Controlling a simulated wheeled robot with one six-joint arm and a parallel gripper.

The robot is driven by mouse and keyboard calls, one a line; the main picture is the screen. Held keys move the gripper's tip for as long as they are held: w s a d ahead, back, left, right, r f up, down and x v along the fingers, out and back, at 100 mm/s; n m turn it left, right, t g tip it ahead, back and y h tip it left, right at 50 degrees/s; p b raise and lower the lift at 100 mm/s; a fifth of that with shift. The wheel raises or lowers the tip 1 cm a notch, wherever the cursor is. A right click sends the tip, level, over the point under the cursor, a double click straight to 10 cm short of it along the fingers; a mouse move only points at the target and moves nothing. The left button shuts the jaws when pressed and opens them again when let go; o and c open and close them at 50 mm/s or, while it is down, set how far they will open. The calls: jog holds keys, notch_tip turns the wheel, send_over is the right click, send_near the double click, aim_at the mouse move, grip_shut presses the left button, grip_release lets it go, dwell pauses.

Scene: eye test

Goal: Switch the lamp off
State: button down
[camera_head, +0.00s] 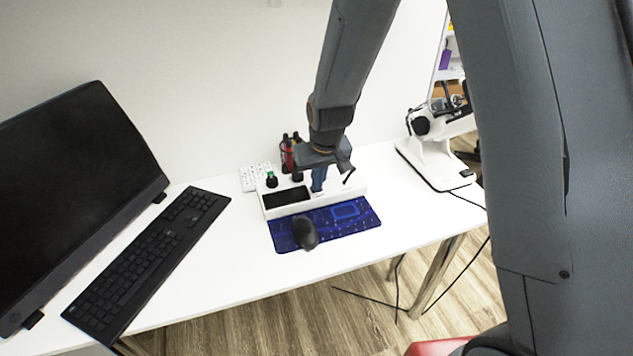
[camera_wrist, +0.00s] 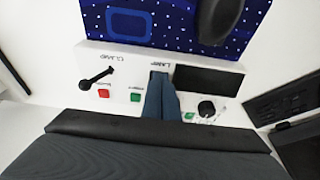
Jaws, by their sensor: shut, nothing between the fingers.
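A white control box (camera_head: 345,191) sits on the desk; it also shows in the wrist view (camera_wrist: 130,68). An upside-down label there seems to read "LAMP", and my fingertips are at the spot beside it. My gripper (camera_head: 317,189) points down at the box, its blue fingers together and empty; they also show in the wrist view (camera_wrist: 161,80). They hide most of the lamp switch, so its position and any contact cannot be told. I cannot make out a lit lamp.
The box also carries a black lever (camera_wrist: 97,78), a red button (camera_wrist: 104,93), a green button (camera_wrist: 135,97), a black knob (camera_wrist: 206,109) and a dark display (camera_wrist: 208,80). A mouse (camera_head: 305,232) lies on a blue mat (camera_head: 352,212). A keyboard (camera_head: 150,260) and monitor (camera_head: 75,190) stand left.

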notch_tip(320, 180, up, 5)
jog(key=p, duration=0.3)
jog(key=b+v, duration=0.1)
jog(key=v, duration=0.8)
jog(key=shift+d+b, duration=0.2)
jog(key=shift+b, duration=0.2)
jog(key=shift+s+f, duration=0.1)
jog(key=shift+s, duration=0.05)
jog(key=a+b, duration=0.1)
jog(key=b, duration=0.3)
jog(key=shift+a+b, duration=0.2)
jog(key=shift+b, duration=0.1)
